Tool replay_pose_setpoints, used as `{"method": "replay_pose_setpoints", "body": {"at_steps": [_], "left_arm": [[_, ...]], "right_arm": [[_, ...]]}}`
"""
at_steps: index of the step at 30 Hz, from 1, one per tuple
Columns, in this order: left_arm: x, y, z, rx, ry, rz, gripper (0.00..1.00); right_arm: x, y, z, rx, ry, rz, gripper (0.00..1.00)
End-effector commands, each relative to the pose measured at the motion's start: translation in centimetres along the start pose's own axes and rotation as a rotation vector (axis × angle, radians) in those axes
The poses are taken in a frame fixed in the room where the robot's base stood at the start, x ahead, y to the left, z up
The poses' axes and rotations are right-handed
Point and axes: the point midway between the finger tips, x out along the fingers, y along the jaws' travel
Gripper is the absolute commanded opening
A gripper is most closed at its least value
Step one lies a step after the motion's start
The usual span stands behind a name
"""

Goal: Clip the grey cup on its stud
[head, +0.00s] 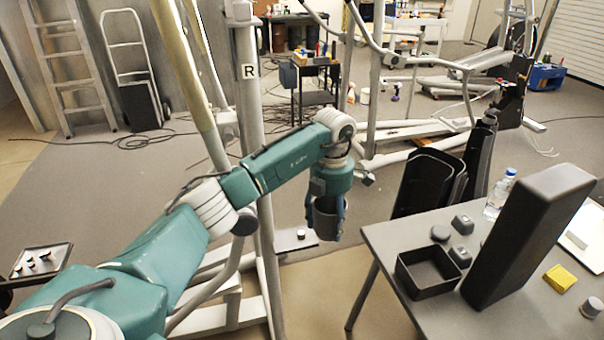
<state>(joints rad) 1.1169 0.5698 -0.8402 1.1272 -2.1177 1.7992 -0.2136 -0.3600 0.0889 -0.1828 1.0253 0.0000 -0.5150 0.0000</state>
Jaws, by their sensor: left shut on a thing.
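My left arm reaches in from the lower left, and its teal gripper (327,228) points down beside the elliptical's frame. It is shut on the dark grey cup (326,219), which hangs upright between the blue-edged fingers. Fingers cover both sides of the cup. The elliptical's upright post (250,110), marked R, stands left of the gripper. The cup looks apart from the post. My right gripper is not in view.
A grey table (400,240) at the right carries a black open bin (432,272), a tall dark block (530,235), a bottle (498,195) and a yellow sponge (560,278). Black covers (430,180) stand behind it. A slanted handle bar (187,70) rises left of the post.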

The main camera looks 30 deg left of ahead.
Motion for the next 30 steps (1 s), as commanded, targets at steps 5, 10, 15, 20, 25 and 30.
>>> {"method": "replay_pose_setpoints", "body": {"at_steps": [5,10,15,20,25,30], "left_arm": [[-2.8,3.5,-2.2,-0.551,-0.001,-0.005,0.34],[-2.6,5.2,-4.1,-0.894,-0.007,-0.003,0.34],[-2.1,5.9,-4.9,-1.036,-0.013,-0.002,0.34],[-1.5,6.0,-5.0,-1.052,-0.015,-0.002,0.34],[-0.5,5.9,-4.9,-1.050,-0.014,-0.003,0.34],[0.8,5.9,-4.9,-1.049,-0.014,-0.004,0.34]], "right_arm": [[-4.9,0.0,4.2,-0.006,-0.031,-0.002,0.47],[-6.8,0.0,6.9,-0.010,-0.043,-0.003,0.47],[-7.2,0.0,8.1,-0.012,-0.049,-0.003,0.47],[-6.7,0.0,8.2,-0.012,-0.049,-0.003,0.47],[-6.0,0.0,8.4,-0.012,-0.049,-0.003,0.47],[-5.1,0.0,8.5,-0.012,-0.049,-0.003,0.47]]}}
